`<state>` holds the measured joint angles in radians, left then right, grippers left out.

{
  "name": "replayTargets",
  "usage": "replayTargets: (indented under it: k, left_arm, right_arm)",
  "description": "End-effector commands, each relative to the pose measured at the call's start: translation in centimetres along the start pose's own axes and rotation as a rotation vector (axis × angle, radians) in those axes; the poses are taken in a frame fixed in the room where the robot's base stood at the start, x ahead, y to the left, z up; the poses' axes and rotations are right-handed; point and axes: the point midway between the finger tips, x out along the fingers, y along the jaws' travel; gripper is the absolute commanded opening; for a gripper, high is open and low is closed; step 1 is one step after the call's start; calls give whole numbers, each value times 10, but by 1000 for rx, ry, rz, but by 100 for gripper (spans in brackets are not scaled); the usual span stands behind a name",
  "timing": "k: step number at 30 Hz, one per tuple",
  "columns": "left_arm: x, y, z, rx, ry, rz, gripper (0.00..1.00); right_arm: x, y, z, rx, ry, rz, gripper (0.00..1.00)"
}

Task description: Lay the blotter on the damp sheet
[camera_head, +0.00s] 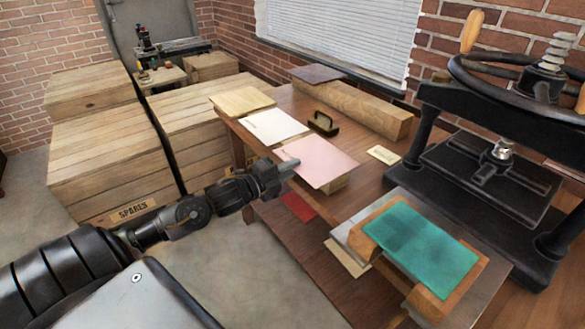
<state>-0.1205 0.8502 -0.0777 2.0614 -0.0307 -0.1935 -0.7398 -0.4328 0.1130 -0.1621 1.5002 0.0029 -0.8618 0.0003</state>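A pink sheet (323,161), which looks like the blotter, lies flat on a wooden block (338,185) on the table. A teal sheet (420,246) with darker patches, which looks like the damp sheet, lies on a wooden cradle (459,290) at the table's near right. My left gripper (289,166) is at the pink sheet's near left edge, its fingertips overlapping that edge in the picture. The fingers are small and seen from behind, so whether they are apart or closed on the sheet cannot be told. My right gripper is out of view.
A black screw press (492,178) stands right of the teal sheet. White paper (272,126), a pale wood board (242,101), a dark-handled tool (322,123) and a long wooden beam (360,108) lie farther back. A small card (383,154) lies between the pink sheet and press. Crates (105,155) stand left.

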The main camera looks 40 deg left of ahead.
Motion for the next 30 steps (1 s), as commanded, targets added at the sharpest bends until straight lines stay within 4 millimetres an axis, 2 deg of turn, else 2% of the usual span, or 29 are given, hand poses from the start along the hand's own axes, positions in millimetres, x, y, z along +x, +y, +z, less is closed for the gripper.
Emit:
replayTargets:
  k: [2,10,16,23,30]
  left_arm:
    - [0,0,0,0,0,0,17]
    - [0,0,0,0,0,0,0]
    - [0,-3,0,0,0,-1,0]
    - [0,-33,0,0,-1,-1,0]
    - [0,-30,0,0,0,-1,0]
  right_arm:
    - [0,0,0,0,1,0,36]
    - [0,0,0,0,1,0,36]
    - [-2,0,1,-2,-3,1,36]
    - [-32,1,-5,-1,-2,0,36]
    - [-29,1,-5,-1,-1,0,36]
